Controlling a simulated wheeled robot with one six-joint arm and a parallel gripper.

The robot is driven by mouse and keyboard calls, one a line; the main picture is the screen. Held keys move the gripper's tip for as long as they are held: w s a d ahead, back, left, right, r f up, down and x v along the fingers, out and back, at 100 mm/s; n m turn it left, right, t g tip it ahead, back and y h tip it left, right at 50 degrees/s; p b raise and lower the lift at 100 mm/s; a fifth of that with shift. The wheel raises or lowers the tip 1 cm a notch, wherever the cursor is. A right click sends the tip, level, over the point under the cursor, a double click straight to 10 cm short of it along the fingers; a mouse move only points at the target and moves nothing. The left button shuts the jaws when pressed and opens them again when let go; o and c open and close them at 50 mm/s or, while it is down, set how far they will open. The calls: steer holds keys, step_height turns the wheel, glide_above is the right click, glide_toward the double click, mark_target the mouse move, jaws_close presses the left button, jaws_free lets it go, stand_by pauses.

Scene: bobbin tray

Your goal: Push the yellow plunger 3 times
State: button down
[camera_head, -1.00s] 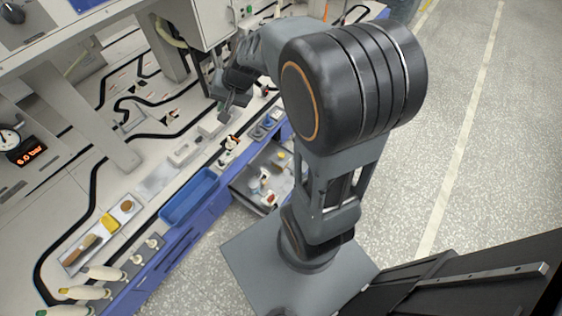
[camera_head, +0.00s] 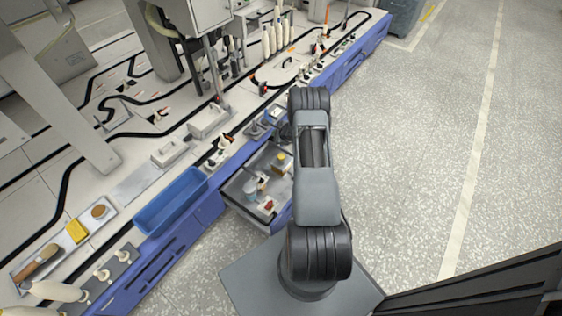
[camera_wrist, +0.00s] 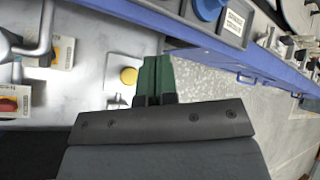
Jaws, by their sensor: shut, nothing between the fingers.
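The yellow plunger (camera_wrist: 129,76) shows in the wrist view as a small round yellow disc above a grey surface. In the head view a small yellow thing (camera_head: 281,157) in the open drawer looks like the same plunger. My gripper (camera_wrist: 155,62) is shut and empty, its two green fingers together. In the wrist picture the fingertips are just right of the yellow disc; I cannot tell the height gap between them. In the head view my fingers are hidden behind my arm.
The open drawer (camera_head: 236,199) also holds several small items. A blue bin (camera_head: 172,203) stands on the bench to the left. A blue round part with a label (camera_wrist: 208,8) sits on the bench edge near my gripper. The floor to the right is clear.

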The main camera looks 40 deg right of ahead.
steer(key=m, duration=0.1)
glide_above(279, 155)
steer(key=s, duration=0.1)
steer(key=shift+h, duration=0.3)
steer(key=f, duration=0.4)
steer(key=shift+s+f+b, duration=0.1)
steer(key=shift+s+b, duration=0.1)
steer(key=shift+b, duration=0.1)
step_height(279, 155, down, 8)
steer(key=b, duration=0.4)
steer(key=shift+r, duration=0.25)
steer(key=shift+f+b, duration=0.65)
steer(key=shift+b, duration=0.2)
steer(key=shift+f+b, duration=1.45)
steer(key=shift+b, duration=0.25)
stand_by(1.6)
steer(key=shift+r, duration=0.15)
steer(key=shift+r+p, duration=0.85)
steer(key=shift+r, duration=0.45)
